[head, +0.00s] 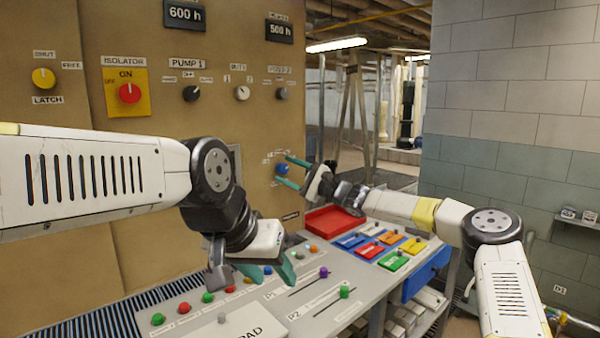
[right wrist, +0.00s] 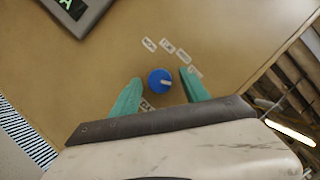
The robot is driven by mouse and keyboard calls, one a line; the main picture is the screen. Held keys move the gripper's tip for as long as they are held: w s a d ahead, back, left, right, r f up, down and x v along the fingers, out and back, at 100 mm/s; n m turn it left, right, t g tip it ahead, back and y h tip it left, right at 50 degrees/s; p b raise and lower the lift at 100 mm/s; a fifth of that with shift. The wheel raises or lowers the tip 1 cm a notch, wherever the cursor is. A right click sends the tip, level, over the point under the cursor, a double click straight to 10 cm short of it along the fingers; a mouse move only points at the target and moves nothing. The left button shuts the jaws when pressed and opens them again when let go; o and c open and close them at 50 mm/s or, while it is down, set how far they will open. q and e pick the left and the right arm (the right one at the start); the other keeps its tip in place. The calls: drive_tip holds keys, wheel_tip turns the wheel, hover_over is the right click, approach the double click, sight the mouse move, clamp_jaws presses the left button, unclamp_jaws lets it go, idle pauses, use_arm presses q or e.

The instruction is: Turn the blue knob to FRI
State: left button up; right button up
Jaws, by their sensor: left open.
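The blue knob (head: 283,169) is on the tan panel, with small labels around it. My left gripper (head: 279,268) is open and empty above the sloped console.
The console (head: 240,305) carries several coloured buttons and two sliders, purple (head: 323,272) and green (head: 344,292). A red tray (head: 334,219) and coloured blocks stand at its right. Other knobs, including a red isolator (head: 129,93), sit higher on the panel.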

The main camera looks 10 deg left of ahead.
drive_tip(key=v, duration=0.7)
drive_tip(key=shift+d+f, duration=0.15)
drive_tip(key=shift+d, duration=0.2)
drive_tip(key=shift+s, duration=0.1)
drive_tip(key=s+a+f+n+g+h, duration=0.1)
drive_tip(key=s+a+n+g+h, duration=0.15)
drive_tip(key=s, duration=0.35)
drive_tip(key=s+a+f+n+g+h, duration=0.1)
drive_tip(key=s+a+f+n+g, duration=0.1)
drive_tip(key=s+a+n+g, duration=0.3)
drive_tip(key=s+d+f+n+t+h, duration=0.25)
drive_tip(key=s+d+h, duration=0.2)
drive_tip(key=s, duration=0.45)
drive_tip(key=s+d+t+h, duration=0.1)
drive_tip(key=s+d+h, duration=0.2)
drive_tip(key=s+d, duration=0.4)
drive_tip(key=s+d+r+t+h, duration=0.1)
drive_tip(key=s+d+h, duration=0.2)
drive_tip(key=s+d, duration=0.4)
drive_tip(key=s+d+t+h, duration=0.2)
drive_tip(key=s+d, duration=0.6)
drive_tip(key=d, duration=1)
drive_tip(key=shift+r+n+h, duration=0.3)
drive_tip(key=shift+n+h, duration=0.1)
drive_tip(key=shift+h, duration=0.2)
